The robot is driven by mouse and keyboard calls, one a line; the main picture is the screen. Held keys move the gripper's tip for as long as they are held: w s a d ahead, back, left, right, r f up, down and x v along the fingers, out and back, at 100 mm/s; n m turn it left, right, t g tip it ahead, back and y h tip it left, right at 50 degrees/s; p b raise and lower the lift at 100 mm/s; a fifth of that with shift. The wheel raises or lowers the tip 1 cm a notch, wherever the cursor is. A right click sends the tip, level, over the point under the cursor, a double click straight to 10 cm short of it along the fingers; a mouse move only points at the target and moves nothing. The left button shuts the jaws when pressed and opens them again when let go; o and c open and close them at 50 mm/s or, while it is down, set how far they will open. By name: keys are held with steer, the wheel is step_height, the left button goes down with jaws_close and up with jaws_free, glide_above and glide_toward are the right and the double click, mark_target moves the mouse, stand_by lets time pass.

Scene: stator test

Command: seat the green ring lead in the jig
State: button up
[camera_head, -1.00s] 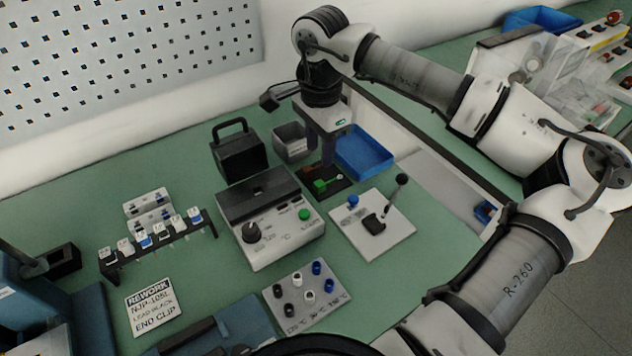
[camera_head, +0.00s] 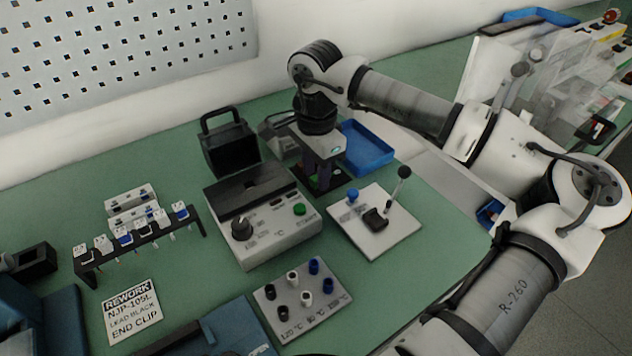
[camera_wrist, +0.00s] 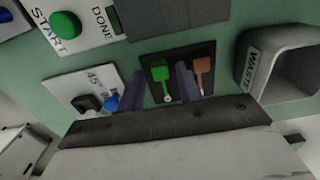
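The green ring lead (camera_wrist: 160,73) lies on or just above a black plate (camera_wrist: 150,90) in the wrist view. It has a green block body and a small metal ring at its lower end. My gripper (camera_wrist: 160,92) has its two purple fingers apart, one on each side of the lead, with dark gaps visible. An orange lead (camera_wrist: 203,68) is just right of the right finger. In the head view my gripper (camera_head: 320,184) points down at the black plate, and the green lead is hidden there. I cannot tell which fixture is the jig.
A white plate (camera_head: 370,243) with a lever and blue knob is right of the grey control box (camera_head: 268,240). A waste bin (camera_wrist: 280,65) is close to the right of the fingers. A blue tray (camera_head: 370,157) and black holder (camera_head: 230,150) stand behind. A lead rack (camera_head: 140,243) is left.

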mark_target(316, 178)
jaws_close()
steer(key=shift+r, duration=0.1)
steer(key=shift+r+p, duration=0.75)
steer(key=shift+r, duration=0.7)
